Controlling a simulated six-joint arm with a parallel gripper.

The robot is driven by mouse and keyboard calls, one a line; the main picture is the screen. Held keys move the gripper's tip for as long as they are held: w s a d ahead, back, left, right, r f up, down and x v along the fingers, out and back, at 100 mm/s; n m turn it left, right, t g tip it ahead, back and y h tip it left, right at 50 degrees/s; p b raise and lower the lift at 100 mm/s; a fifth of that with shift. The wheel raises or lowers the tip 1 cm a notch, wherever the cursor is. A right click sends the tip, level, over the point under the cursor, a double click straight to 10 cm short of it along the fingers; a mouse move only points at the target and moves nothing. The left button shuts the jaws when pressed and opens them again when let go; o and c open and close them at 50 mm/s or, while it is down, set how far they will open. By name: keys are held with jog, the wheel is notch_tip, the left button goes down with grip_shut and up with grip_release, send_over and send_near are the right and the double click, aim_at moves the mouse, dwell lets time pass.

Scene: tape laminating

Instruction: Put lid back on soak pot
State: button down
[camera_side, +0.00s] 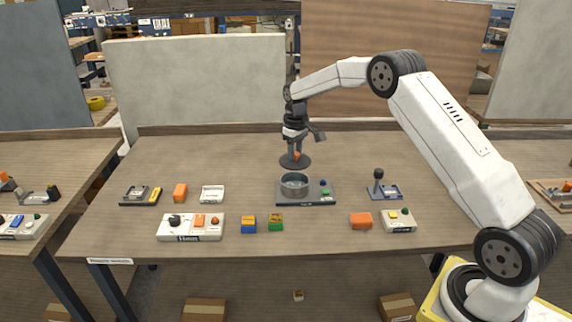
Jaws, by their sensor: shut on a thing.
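The soak pot (295,186) is a round grey metal pot, open at the top, standing on a flat grey base plate with a green and a blue knob at its right. The lid (294,162) is a dark round disc with an orange knob. My gripper (296,151) points down and is shut on the lid's orange knob. It holds the lid above the pot and apart from it, roughly level. The fingertips are small in this view, and the pot's inside shows only in part.
A joystick unit (384,188) stands right of the pot. An orange block (361,221) and a button box (398,221) lie at front right. Blue (249,224) and green blocks (276,222) sit in front, with a switch panel (191,227) farther left. The table behind the pot is clear.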

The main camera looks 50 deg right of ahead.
aim_at(295, 161)
jog(key=shift+f, duration=3.05)
jog(key=shift+f, duration=0.15)
dwell(0.4)
jog(key=shift+c, duration=1.6)
grip_release()
jog(key=shift+o, duration=0.2)
jog(key=shift+o, duration=1.4)
jog(key=shift+r, duration=0.2)
jog(key=shift+r, duration=3.3)
